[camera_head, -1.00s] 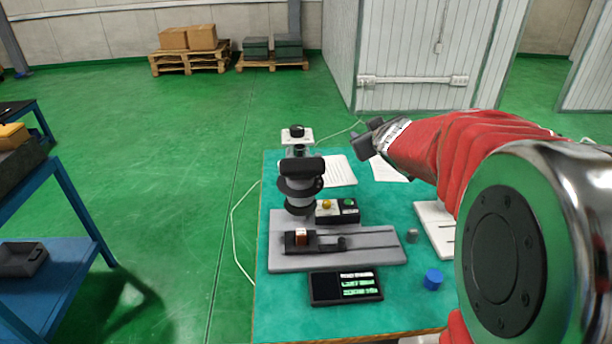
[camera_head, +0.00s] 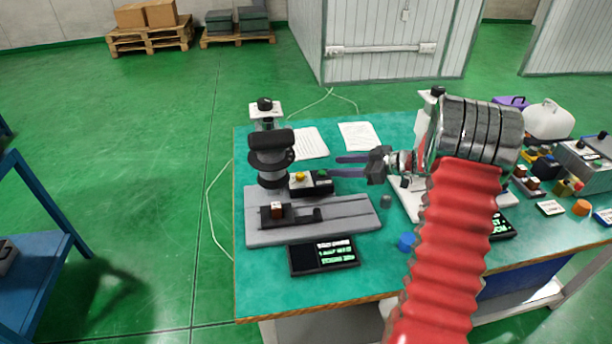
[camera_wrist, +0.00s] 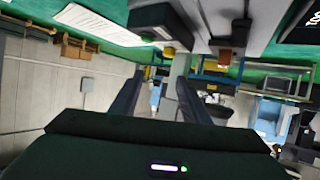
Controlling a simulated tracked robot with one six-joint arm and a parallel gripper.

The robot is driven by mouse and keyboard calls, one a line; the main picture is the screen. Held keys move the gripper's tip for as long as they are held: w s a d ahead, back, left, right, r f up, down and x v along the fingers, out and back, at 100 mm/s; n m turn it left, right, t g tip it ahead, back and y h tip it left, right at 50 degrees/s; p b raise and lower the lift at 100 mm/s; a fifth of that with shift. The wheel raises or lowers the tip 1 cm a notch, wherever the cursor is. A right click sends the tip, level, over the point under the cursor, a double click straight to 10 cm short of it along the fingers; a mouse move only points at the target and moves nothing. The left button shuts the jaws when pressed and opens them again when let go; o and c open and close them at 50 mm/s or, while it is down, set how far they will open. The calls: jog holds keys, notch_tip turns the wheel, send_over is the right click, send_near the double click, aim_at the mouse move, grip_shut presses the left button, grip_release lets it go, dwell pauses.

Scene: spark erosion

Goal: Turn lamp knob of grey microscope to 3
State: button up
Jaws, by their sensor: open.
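The grey microscope (camera_head: 270,168) stands at the left of the teal table in the head view, on a grey base plate (camera_head: 350,208). Beside its column is a dark control box (camera_head: 321,184) with a yellow knob (camera_head: 299,177) and a green button on top; no pointer mark is readable. In the wrist view, upside down, the box (camera_wrist: 163,22) and the yellow knob (camera_wrist: 169,52) show beyond the fingers. My gripper (camera_head: 348,166) is open and empty, fingers pointing left, right of and behind the box, apparently apart from it. A black display (camera_head: 323,256) with small green text lies in front.
A brown block (camera_head: 277,210) sits on the microscope's stage. A blue cap (camera_head: 407,242) and a grey cylinder (camera_head: 386,201) stand to the right. Papers (camera_head: 360,136) lie behind. Another device is partly hidden by my arm. More items crowd the table's right end.

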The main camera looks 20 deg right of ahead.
aim_at(303, 176)
jog(key=shift+s+f+g+y, duration=0.4)
jog(key=shift+s+f+y, duration=0.1)
jog(key=shift+s+f, duration=0.3)
jog(key=shift+w+a, duration=0.1)
jog(key=shift+w, duration=0.1)
jog(key=x, duration=1.3)
jog(key=shift+w+f, duration=0.2)
jog(key=shift+w, duration=0.05)
jog(key=shift+c, duration=0.3)
jog(key=c, duration=0.9)
jog(key=shift+d, duration=0.25)
jog(key=shift+c, duration=0.5)
jog(key=shift+a, duration=0.3)
